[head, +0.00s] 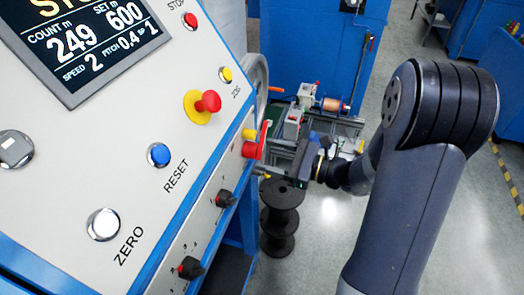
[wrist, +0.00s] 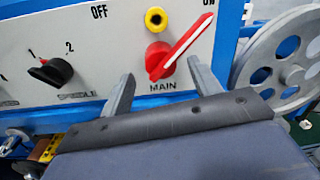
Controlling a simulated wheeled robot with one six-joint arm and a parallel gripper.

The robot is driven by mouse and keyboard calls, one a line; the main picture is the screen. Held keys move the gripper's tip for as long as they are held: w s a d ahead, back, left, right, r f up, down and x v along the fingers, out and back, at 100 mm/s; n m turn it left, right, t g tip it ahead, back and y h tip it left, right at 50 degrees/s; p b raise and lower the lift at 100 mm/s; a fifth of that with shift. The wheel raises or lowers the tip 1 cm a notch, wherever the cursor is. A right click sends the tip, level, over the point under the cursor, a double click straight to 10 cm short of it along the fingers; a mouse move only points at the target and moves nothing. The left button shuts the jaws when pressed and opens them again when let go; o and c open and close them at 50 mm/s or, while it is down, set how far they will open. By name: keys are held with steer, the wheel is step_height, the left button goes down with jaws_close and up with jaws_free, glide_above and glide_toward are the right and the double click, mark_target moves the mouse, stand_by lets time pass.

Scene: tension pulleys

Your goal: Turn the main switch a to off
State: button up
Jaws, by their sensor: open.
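The main switch is a red rotary knob (wrist: 164,62) with a long red lever, labelled MAIN in the wrist view. Its lever points up and right toward the ON mark; the OFF mark stands at the upper left. In the head view the red switch (head: 251,149) sits at the panel's far right end. My gripper (wrist: 158,78) is open, its two fingers spread on either side of and just below the knob, with nothing between them. In the head view my gripper (head: 266,171) is beside the panel, just below the switch. Any contact with the knob cannot be told.
A yellow round piece (wrist: 156,19) sits above the knob. A black SPINDLE knob (wrist: 50,71) is to its left, and a grey spoked wheel (wrist: 288,66) to its right. Black spools (head: 281,215) stand on the floor below. Open floor lies right of my arm.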

steer(key=shift+x, duration=1.35)
steer(key=shift+c, duration=0.6)
jaws_close()
